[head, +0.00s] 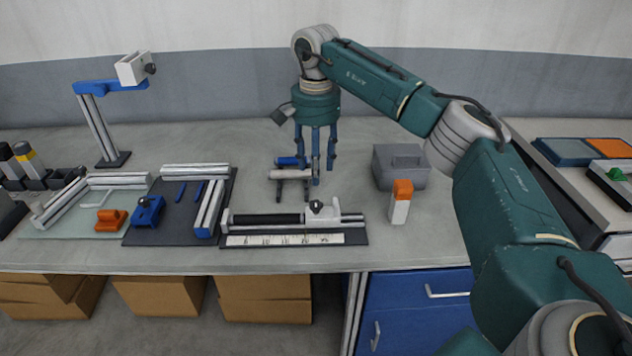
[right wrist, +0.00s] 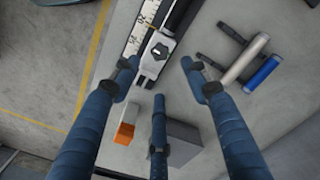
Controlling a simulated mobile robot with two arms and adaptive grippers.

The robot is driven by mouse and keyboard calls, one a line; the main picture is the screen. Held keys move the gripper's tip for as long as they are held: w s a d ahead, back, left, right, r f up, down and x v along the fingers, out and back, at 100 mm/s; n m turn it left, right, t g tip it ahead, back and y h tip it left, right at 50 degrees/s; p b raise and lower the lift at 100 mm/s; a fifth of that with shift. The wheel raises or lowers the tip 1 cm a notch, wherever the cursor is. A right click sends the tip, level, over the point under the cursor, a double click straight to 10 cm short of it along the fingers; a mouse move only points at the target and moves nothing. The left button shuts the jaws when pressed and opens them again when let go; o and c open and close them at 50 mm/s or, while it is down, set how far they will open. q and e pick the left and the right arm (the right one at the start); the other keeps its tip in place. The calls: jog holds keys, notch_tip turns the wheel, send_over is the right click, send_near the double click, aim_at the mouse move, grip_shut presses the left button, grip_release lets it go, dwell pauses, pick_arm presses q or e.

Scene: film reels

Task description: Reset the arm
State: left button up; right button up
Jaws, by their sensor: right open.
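My right gripper (head: 316,165) hangs over the bench from a green arm that comes in from the right in the head view. Its blue fingers point down and are spread, with nothing between them. In the right wrist view the fingers (right wrist: 163,75) also stand apart and empty. Below them lie the measuring rail's end clamp (right wrist: 157,52), a silver cylinder (right wrist: 245,58) and a blue cylinder (right wrist: 262,73). The left gripper is not in view.
The measuring rail (head: 290,224) lies near the bench's front edge. A grey box (head: 401,166) and an orange-capped white bottle (head: 400,203) stand right of the gripper. Dark mat with rails (head: 160,225) and a camera post (head: 97,125) are at left. The bench behind is clear.

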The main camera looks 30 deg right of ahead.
jog(key=shift+r, duration=0.85)
jog(key=shift+f, duration=0.1)
